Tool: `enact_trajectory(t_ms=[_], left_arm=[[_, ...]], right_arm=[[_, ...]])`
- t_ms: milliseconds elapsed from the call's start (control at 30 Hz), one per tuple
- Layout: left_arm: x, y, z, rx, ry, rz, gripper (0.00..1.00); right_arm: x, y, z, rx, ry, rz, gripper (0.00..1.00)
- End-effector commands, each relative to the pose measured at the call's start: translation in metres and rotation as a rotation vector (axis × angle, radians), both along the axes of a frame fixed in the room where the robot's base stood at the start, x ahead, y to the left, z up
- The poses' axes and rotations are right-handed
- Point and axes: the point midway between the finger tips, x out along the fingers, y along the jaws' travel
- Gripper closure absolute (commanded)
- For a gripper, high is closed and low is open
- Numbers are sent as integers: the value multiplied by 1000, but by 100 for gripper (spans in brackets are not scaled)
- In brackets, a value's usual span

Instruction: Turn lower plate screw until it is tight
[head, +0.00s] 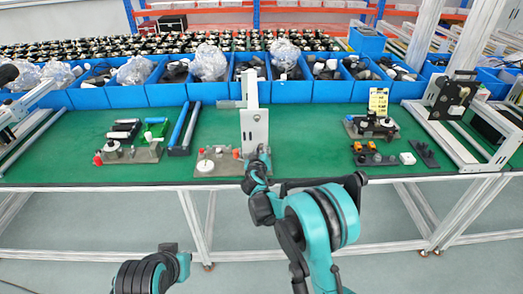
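An upright pale grey plate (254,132) stands on a grey base fixture (226,170) near the front edge of the green table, just left of the picture's middle. Its lower screw is too small or hidden to make out. My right gripper (257,164) is at the foot of the plate, in front of it, and covers its lowest part. Whether its fingers touch a screw or are open or shut is not clear. My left arm's dark end (168,248) shows at the lower left, in front of and below the table edge; its fingers cannot be made out.
Blue bins (292,92) with parts line the table's back. A fixture with a red knob (128,152) stands left, another with a yellow tag (372,126) right. A black device on a white frame (450,100) is far right. Green tabletop (310,140) is clear right of the plate.

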Motion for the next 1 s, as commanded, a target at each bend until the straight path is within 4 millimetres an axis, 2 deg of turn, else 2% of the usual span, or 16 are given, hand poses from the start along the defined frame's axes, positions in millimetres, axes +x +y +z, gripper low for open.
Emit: enact_trajectory(t_ms=[267,500,700,833,1000], left_arm=[[0,0,0,0,0,0,100],[0,0,-8,0,0,0,100],[0,0,-17,0,0,0,100],[0,0,-19,0,0,0,100],[0,0,-18,0,0,0,100]], right_arm=[[0,-1,0,42,0,0,100],[1,-5,-2,485,0,-1,100],[1,-7,-2,767,-1,-1,100],[1,-6,-1,844,1,2,100],[1,-5,0,853,1,2,100]])
